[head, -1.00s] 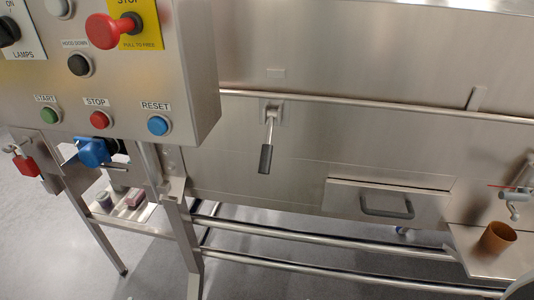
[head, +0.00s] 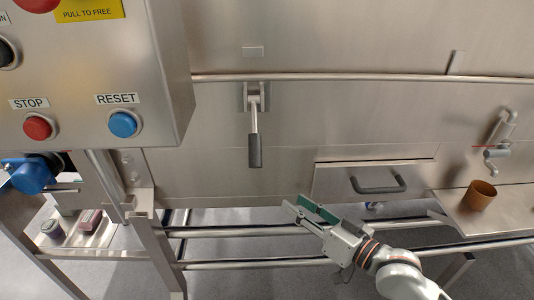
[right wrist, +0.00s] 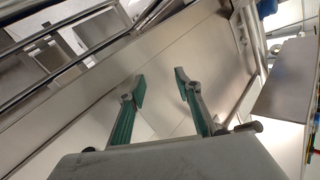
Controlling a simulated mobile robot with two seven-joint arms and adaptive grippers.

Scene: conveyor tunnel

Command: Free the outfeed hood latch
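The hood latch (head: 254,130) is a metal lever with a dark grip, hanging straight down from a bracket on the steel hood front, below the long rail. My right gripper (head: 294,203) is in the head view, below and to the right of the latch grip and apart from it. In the right wrist view its two green-padded fingers (right wrist: 159,80) are spread with nothing between them, facing steel panels. A dark-ended rod (right wrist: 248,127) shows beside the right finger there; I cannot tell whether it is the latch. My left gripper is not in view.
The control box (head: 100,70) with a red STOP and a blue RESET button juts out at left. A drawer with a dark handle (head: 378,186) is right of the latch. A brown cup (head: 480,195) stands on a shelf at right, near a small tap (head: 497,150). Rails run below.

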